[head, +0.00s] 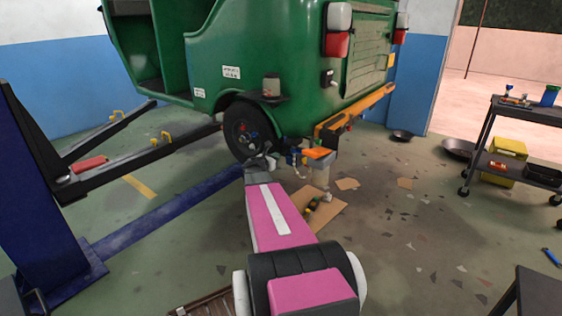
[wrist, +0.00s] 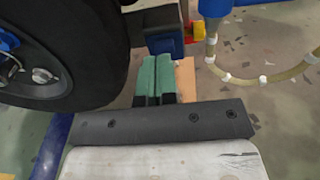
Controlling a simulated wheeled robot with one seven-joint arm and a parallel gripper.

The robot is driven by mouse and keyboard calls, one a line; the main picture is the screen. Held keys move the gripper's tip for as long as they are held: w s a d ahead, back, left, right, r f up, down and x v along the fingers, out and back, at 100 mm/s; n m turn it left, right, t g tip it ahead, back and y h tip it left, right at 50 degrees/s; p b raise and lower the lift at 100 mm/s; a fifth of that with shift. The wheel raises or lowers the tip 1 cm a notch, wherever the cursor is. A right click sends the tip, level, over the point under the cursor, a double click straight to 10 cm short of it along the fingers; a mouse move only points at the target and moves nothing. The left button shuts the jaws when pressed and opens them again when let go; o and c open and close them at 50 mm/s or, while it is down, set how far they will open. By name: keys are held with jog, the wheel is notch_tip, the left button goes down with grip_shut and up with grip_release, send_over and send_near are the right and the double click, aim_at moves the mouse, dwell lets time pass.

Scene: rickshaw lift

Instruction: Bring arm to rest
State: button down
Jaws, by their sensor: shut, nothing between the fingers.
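My gripper (wrist: 157,72) shows in the wrist view with its two green fingers together and nothing between them. My pink arm reaches forward in the head view, its far end close to the rear wheel (head: 243,128) of the green rickshaw (head: 255,55). The black tyre also fills the left of the wrist view (wrist: 70,50), beside the fingers and apart from them. The fingertips in the head view are too small to make out among the parts near the wheel.
A blue lift post (head: 40,190) and its dark arms (head: 140,160) stand left. A blue cylinder (wrist: 214,8) with a hose (wrist: 265,75) is right of the fingers. Cardboard (head: 322,218) lies on the floor. A tool cart (head: 525,112) stands right. Floor between cart and arm is mostly open.

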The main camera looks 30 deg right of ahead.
jog(key=shift+s+a+r, duration=0.3)
jog(key=shift+a+r, duration=0.4)
jog(key=shift+r, duration=0.05)
jog(key=shift+s+a+r, duration=0.25)
jog(key=shift+a+r, duration=0.45)
